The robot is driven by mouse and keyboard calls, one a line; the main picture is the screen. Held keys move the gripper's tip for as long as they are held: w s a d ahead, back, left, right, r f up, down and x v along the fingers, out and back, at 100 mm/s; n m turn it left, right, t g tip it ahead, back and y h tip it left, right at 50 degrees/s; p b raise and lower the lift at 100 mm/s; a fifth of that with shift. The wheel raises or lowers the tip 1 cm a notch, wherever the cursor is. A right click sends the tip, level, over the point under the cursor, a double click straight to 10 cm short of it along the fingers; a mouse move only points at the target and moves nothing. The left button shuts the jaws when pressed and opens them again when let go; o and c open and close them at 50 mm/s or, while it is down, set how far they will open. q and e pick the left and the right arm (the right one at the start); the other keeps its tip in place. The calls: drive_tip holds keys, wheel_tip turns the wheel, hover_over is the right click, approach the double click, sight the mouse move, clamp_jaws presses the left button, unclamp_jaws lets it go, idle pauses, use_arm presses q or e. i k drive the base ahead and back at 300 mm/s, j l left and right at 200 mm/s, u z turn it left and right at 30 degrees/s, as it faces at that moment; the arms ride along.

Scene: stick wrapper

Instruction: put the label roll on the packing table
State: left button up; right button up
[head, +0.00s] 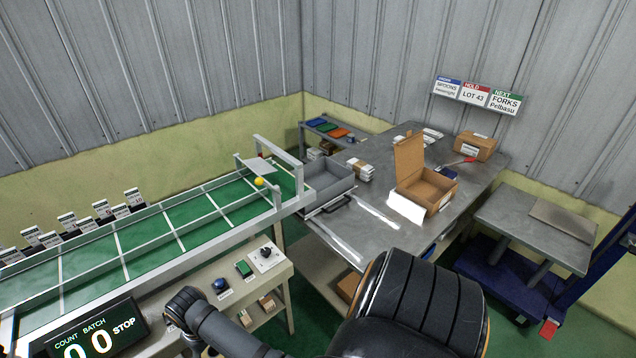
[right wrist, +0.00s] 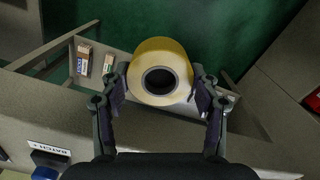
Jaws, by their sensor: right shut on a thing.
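The label roll (right wrist: 160,72) is a pale yellow ring with a dark round core, seen in the right wrist view. My right gripper (right wrist: 162,88) is shut on it, with one finger on each side of the roll. The roll and this gripper do not show in the head view. The packing table (head: 370,235) is a grey metal-topped table at the middle right of the head view. An open cardboard box (head: 425,188) stands on it. My left gripper is not in view.
A grey tray (head: 328,183) sits at the green conveyor's (head: 150,235) end, beside the table. A closed carton (head: 475,145) and small packs (head: 360,168) are on the table. Its near-left top is mostly clear. A blue lift cart (head: 500,285) stands to the right.

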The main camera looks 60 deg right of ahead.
sight(466, 170)
drive_tip(key=l+z, duration=0.35)
drive_tip(key=k+l+z, duration=0.1)
drive_tip(key=z, duration=0.25)
drive_tip(key=l+z, duration=0.35)
drive_tip(key=l, duration=0.55)
drive_tip(key=i+l+z, duration=0.15)
drive_tip(key=l, duration=0.95)
drive_tip(key=l+z, duration=0.1)
drive_tip(key=l, duration=0.4)
drive_tip(key=i+l+z, duration=0.1)
drive_tip(key=l, duration=0.45)
drive_tip(key=i+l, duration=0.15)
drive_tip(key=l, duration=0.35)
